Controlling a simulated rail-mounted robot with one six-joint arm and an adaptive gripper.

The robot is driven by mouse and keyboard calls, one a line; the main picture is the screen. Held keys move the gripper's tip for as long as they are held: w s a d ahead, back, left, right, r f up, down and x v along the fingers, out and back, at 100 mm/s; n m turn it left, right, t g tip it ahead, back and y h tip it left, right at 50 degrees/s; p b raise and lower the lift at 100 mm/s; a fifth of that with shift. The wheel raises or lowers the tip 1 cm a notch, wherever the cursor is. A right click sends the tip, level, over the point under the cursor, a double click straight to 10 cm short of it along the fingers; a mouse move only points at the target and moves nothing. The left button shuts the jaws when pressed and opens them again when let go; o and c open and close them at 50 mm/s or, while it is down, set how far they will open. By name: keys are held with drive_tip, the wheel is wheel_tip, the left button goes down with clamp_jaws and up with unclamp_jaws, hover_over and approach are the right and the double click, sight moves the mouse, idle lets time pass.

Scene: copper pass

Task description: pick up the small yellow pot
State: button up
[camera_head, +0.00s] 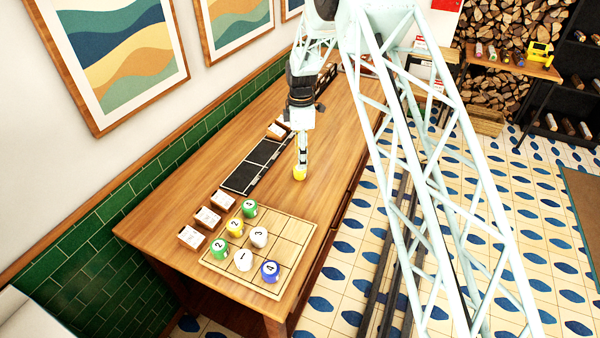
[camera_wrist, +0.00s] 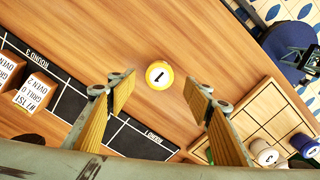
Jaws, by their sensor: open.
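The gripper is empty, and both fingers look clear of the pot. A second yellow pot (camera_head: 235,227), marked "2", stands on the gridded wooden board (camera_head: 290,238).
The board also holds green, white and blue (camera_head: 270,271) numbered pots. A black strip (camera_head: 240,178) marked with rounds lies left of the gripper. Small labelled blocks (camera_head: 191,237) stand along the wall side. The table between strip and front edge is clear around the pot.

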sight(300, 172)
drive_tip(key=shift+f, duration=1.35)
drive_tip(key=shift+f, duration=0.15)
drive_tip(key=shift+f+p, duration=0.6)
drive_tip(key=shift+f, duration=1.8)
drive_tip(key=shift+c, duration=0.2)
drive_tip(key=c, duration=1)
drive_tip(key=shift+r, duration=0.15)
